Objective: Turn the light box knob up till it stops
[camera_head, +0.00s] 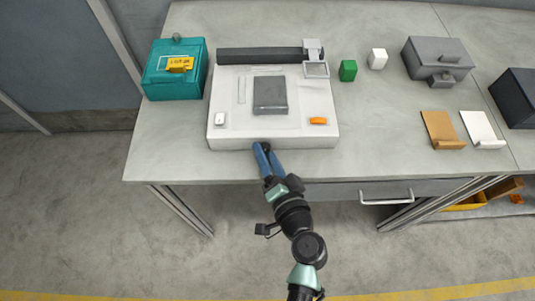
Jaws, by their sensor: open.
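The light box (216,107) is a white, flat-topped box on the grey bench, near its front edge. A small dark round part, which looks like the knob (266,146), shows on its front face. My gripper (262,149) has blue fingers and is open, with its fingertips at that dark part. The fingers hide part of the knob, and I cannot tell whether they touch it. The knob's angle is too small to read.
On the light box lie a dark grey block (270,95), an orange piece (318,121) and a white piece (220,119). A black bar (258,55) runs along its back. A teal box (163,85) stands left. Green (348,71) and white (377,59) blocks stand right. A drawer handle (386,197) sticks out below.

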